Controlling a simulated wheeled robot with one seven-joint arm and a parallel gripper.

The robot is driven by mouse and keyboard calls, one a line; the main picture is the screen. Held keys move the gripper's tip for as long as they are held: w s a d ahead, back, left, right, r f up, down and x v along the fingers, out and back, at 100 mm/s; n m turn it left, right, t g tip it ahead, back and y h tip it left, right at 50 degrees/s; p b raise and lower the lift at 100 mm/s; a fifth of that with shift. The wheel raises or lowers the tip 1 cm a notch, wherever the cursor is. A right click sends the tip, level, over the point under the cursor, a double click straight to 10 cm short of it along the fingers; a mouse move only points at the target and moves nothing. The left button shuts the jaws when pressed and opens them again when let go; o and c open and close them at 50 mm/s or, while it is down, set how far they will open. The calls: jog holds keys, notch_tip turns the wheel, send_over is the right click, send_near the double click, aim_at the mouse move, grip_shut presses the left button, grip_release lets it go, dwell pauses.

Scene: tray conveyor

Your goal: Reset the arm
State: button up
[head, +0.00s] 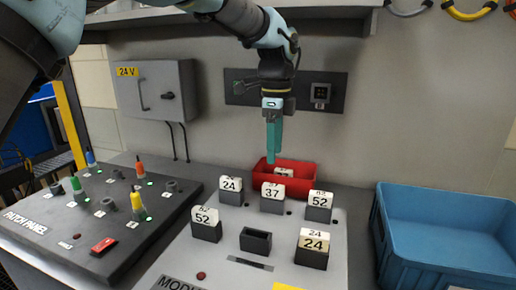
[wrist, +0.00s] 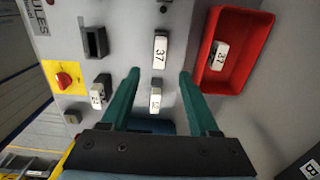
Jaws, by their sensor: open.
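My gripper (head: 272,157) hangs from my arm, fingers pointing down, near the red bin (head: 303,191) behind the module panel (head: 222,257). The wrist view shows its two green fingers (wrist: 160,75) apart with nothing gripped between them. A module labelled 37 (wrist: 160,50) stands beyond the fingertips in that view, and another labelled module (wrist: 155,99) shows between the fingers. The red bin is to the right in the wrist view (wrist: 262,48) and holds a white-topped module marked 37 (wrist: 218,56).
Several numbered modules, such as one marked 52 (head: 206,229), stand around an empty holder (head: 256,241). A patch panel (head: 75,222) with coloured plugs is at left. A blue crate (head: 445,208) is at right. A grey 24 V box (head: 157,91) and a shelf (head: 330,5) are on the wall.

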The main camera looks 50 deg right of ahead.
jog(key=w+a+f+n, duration=0.1)
jog(key=w+a+n, duration=0.35)
jog(key=w, duration=0.35)
jog(key=w+a+f+n, duration=0.1)
jog(key=w+a+n, duration=0.2)
jog(key=w+a, duration=0.4)
jog(key=w+a+f+n, duration=0.2)
jog(key=w+a+n, duration=0.35)
jog(key=a, duration=0.45)
jog(key=w+a+f+n, duration=0.2)
jog(key=w+a+n, duration=0.35)
jog(key=a, duration=0.55)
jog(key=s+a+f+n, duration=0.2)
jog(key=a+n, duration=0.4)
jog(key=a, duration=0.6)
jog(key=s+a+f+n+t, duration=0.1)
jog(key=s+a+f+n, duration=0.1)
jog(key=a+n, duration=0.5)
jog(key=a, duration=0.6)
jog(key=shift+s+f+t, duration=0.2)
jog(key=shift+s+t, duration=0.1)
